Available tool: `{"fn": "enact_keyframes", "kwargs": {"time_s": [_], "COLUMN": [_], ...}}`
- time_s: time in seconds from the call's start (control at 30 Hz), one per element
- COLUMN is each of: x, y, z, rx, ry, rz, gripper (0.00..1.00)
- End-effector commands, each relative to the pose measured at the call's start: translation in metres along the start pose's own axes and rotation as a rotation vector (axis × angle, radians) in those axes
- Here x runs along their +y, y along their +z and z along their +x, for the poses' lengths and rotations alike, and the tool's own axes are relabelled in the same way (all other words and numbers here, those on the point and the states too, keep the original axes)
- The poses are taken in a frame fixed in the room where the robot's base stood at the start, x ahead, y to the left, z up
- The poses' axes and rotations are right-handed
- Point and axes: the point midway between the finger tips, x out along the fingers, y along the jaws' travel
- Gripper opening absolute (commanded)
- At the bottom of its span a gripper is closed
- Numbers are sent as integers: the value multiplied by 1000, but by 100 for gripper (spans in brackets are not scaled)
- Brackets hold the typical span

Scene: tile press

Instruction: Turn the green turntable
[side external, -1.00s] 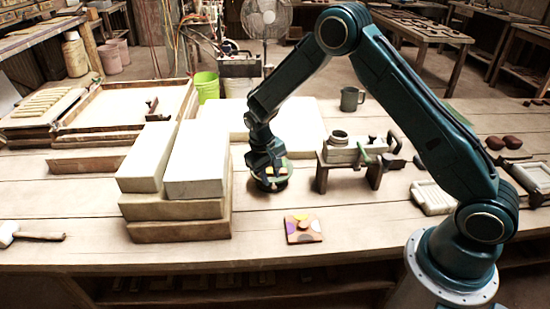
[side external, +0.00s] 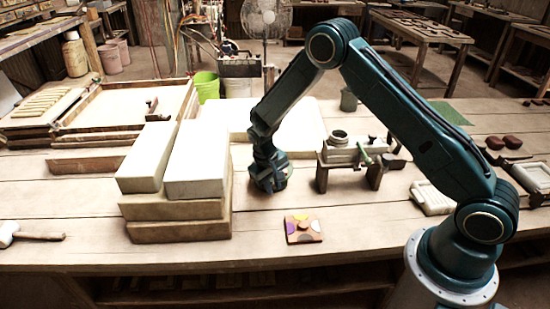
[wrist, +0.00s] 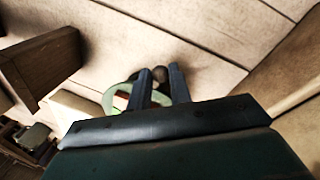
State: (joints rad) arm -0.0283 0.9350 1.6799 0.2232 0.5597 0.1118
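The green turntable shows in the wrist view as a pale green rounded edge (wrist: 109,99), mostly hidden behind my gripper. In the side view my gripper (side external: 268,186) is low over its spot, right of the stacked blocks, and covers it. In the wrist view my two fingers (wrist: 160,76) point down at the turntable and stand apart. A dark round knob (wrist: 160,73) shows between the fingertips. I cannot tell whether the fingers touch it.
White-topped blocks (side external: 196,172) stand close on the left. A small wooden press bench (side external: 345,152) stands on the right. A tile with coloured spots (side external: 302,229) lies in front. A grey mug (side external: 349,100) is behind. The front table strip is mostly clear.

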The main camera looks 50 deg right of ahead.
Motion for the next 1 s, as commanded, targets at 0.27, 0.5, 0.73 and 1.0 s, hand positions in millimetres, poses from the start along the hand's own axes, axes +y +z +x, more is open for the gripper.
{"fn": "enact_keyframes", "kwargs": {"time_s": [0.27, 0.5, 0.73, 1.0], "x": [0, 3, 9, 21], "y": [0, 2, 6, 11], "z": [-1, 0, 1, 3], "rx": [3, 11, 28, 54], "ry": [-2, -3, -4, -4], "rz": [-11, -52, -132, -258], "gripper": [0, 0, 0, 0]}}
